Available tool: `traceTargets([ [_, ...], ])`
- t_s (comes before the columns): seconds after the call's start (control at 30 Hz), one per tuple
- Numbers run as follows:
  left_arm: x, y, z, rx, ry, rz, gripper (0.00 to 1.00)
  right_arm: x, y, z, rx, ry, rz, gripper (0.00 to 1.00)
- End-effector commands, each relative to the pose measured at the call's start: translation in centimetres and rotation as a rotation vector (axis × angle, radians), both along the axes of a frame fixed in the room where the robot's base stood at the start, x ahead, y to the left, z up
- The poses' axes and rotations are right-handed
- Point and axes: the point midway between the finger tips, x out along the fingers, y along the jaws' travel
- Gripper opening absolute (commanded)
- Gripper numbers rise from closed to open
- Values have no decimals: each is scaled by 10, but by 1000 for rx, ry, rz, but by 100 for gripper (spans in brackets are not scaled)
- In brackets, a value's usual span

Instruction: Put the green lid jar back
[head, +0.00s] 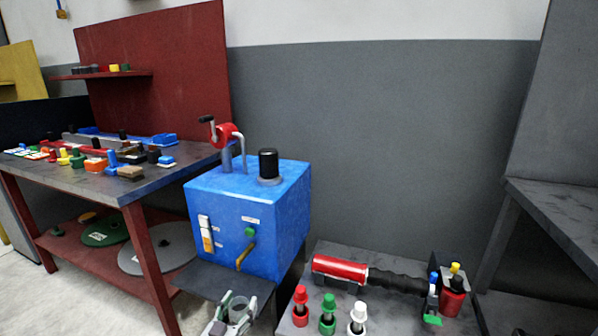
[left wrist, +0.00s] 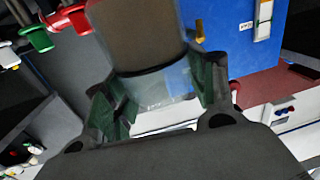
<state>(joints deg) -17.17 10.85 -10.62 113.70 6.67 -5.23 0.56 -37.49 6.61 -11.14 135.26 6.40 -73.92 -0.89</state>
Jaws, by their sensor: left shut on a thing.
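My left gripper (head: 238,310) is at the bottom of the head view, in front of the blue box (head: 250,215). It is shut on a clear, round jar (head: 239,303). In the left wrist view the jar (left wrist: 140,45) sits between the two fingers (left wrist: 158,100), with a brownish upper part and a clear band below. I cannot make out a green lid on it. A green-topped piece (head: 327,314) stands on the low bench between a red one (head: 300,306) and a white one (head: 357,318). My right gripper is not in view.
The blue box has a brass spout (head: 245,256) with a green knob and a dark plate (head: 225,280) below it. A red cylinder (head: 340,269) with a black hose lies on the low bench. A crowded workbench (head: 150,183) stands at left.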

Motion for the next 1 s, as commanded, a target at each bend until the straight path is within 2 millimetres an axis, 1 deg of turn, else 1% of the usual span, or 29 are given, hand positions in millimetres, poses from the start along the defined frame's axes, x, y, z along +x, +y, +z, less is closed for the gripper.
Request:
traceTargets([
  [0.03, 2, -12, 11, -1, -4, -13, 27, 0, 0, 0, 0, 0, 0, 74],
  [0.2, 4, -50, 43, 2, -3, -46, 27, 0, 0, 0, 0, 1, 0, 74],
  [0.3, 4, -68, 61, 2, -4, -56, 27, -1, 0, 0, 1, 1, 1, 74],
  [0.4, 3, -83, 78, 3, -8, -59, 27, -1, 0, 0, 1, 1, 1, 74],
  [0.5, 2, -92, 90, 1, -9, -59, 27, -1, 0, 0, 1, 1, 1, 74],
  [0.63, 1, -98, 100, 2, -12, -57, 27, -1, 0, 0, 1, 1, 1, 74],
  [1.0, 1, -100, 102, 0, -10, -56, 27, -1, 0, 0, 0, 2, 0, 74],
])
